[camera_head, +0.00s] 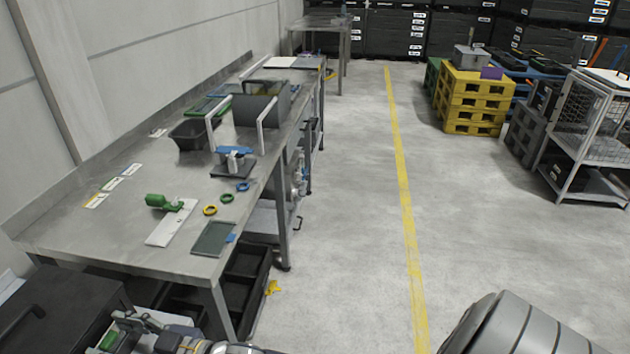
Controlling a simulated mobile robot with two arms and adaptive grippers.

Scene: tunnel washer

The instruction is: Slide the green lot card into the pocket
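A flat dark green panel (213,238) with a blue tab lies at the front right corner of the steel table; I cannot tell whether it is the lot card or the pocket. My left gripper (112,332) is at the bottom left, below the tabletop and near a dark box. A small green patch shows at its fingers; I cannot tell whether it is held or what it is. My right gripper is not in view.
Coloured labels (113,183), several rings (210,210), a black stand (233,166) and a dark tray (193,134) are on the steel table (60,226). A dark box (55,308) stands at the bottom left. The floor right of the table is clear along a yellow line (402,190).

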